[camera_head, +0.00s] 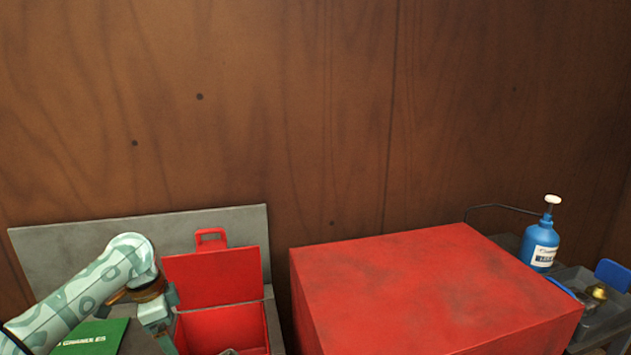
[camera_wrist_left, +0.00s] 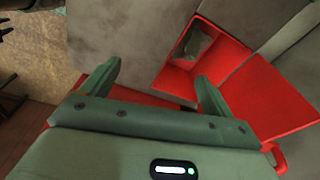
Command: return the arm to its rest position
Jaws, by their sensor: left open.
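My left arm (camera_head: 85,295) comes in from the lower left in the head view. Its gripper (camera_head: 168,335) is at the left edge of an open red box (camera_head: 222,328), partly cut off by the bottom of the picture. In the left wrist view the two fingers of my left gripper (camera_wrist_left: 158,85) are spread apart with nothing between them. The red box also shows there beyond the fingers (camera_wrist_left: 228,52), with a greyish thing (camera_wrist_left: 197,45) inside it. My right gripper is in neither view.
The red box's lid (camera_head: 212,277) stands open against a grey back panel (camera_head: 90,235). A large red block (camera_head: 430,290) fills the middle right. A blue bottle (camera_head: 541,245) and a dark tray (camera_head: 602,312) stand at the far right. A green box (camera_head: 92,338) lies beside my left arm.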

